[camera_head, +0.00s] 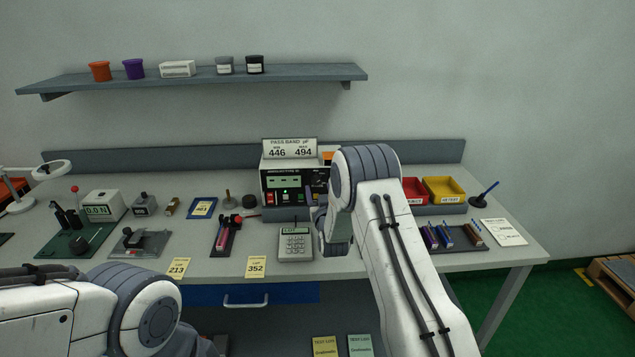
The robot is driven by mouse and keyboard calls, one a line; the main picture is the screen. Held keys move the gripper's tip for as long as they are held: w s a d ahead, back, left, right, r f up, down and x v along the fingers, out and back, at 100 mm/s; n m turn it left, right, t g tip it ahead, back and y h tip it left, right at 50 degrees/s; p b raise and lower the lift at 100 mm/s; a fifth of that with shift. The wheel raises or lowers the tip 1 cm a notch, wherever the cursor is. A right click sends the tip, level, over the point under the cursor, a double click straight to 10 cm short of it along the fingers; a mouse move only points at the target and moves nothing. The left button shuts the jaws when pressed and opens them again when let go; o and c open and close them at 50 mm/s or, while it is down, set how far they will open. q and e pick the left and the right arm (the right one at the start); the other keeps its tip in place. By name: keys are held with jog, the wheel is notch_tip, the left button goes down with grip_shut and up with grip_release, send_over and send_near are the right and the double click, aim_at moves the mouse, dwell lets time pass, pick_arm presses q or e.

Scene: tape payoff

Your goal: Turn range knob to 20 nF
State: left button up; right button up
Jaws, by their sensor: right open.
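A black bench meter (283,184) with a green display, small lit lamps and a row of sockets stands at the back of the table. A white sign reading PASS BAND 446 and 494 stands on top of it. My right gripper (321,215) is at the meter's front right side, open, mostly hidden by my own wrist and forearm. I cannot tell whether a fingertip touches the meter. My left arm comes in at the lower left; its gripper does not show.
A grey keypad device (295,244) sits just in front of the meter. A red-and-black fixture (227,235) stands left of it. Red and yellow bins (443,189) stand right of my right arm. A shelf (200,77) with pots hangs above. Yellow tags line the front edge.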

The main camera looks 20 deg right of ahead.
aim_at(317, 182)
jog(key=shift+w+d+p, duration=0.2)
jog(key=shift+w, duration=0.65)
jog(key=shift+w+d+p, duration=0.15)
jog(key=shift+w, duration=0.7)
grip_shut()
jog(key=shift+f+m+b, duration=0.2)
jog(key=shift+m+b, duration=0.2)
jog(key=shift+b, duration=0.45)
jog(key=m+b, duration=0.5)
jog(key=b, duration=0.2)
jog(key=m+b, duration=0.4)
jog(key=b, duration=0.3)
jog(key=shift+f+m+t+h, duration=0.15)
jog(key=shift+m+t+h, duration=0.25)
jog(key=shift+r+m+b, duration=0.2)
jog(key=shift+m+b, duration=0.8)
jog(key=shift+b, duration=0.25)
